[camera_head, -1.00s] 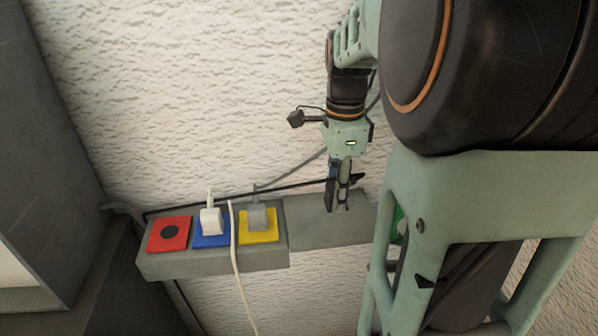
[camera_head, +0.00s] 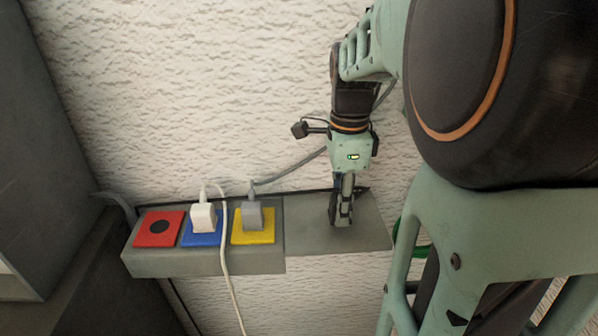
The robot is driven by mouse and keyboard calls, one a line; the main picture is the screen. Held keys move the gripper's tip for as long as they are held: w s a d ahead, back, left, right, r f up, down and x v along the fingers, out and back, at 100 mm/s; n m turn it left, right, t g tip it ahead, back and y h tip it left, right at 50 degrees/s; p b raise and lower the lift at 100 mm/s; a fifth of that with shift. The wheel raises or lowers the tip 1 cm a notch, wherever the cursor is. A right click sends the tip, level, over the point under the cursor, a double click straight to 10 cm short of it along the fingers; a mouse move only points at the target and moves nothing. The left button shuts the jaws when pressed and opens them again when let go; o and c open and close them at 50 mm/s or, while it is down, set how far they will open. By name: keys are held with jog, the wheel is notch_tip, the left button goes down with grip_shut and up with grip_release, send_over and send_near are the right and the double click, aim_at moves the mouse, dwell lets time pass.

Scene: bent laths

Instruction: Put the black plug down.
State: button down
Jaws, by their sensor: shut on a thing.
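My gripper (camera_head: 342,221) points down at the grey ledge (camera_head: 300,236) to the right of the sockets. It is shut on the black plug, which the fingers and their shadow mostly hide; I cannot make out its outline. The fingertips are at or just above the ledge top; I cannot tell if the plug touches it. A thin black cord (camera_head: 300,192) runs along the back of the ledge to the gripper. The red socket (camera_head: 146,239) at the left is empty, with its dark round face showing.
A white plug (camera_head: 203,217) sits in the blue socket (camera_head: 190,240), its cord hanging over the front. A grey plug (camera_head: 252,215) sits in the yellow socket (camera_head: 241,239). The rough white wall (camera_head: 200,90) is close behind. The ledge is clear on both sides of the gripper.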

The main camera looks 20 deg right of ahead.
jog(key=shift+f, duration=0.45)
jog(key=shift+f+b, duration=0.55)
jog(key=shift+f, duration=0.05)
jog(key=c, duration=1.5)
grip_release()
jog(key=shift+r, duration=0.2)
notch_tip(320, 180, up, 13)
jog(key=shift+p, duration=1.2)
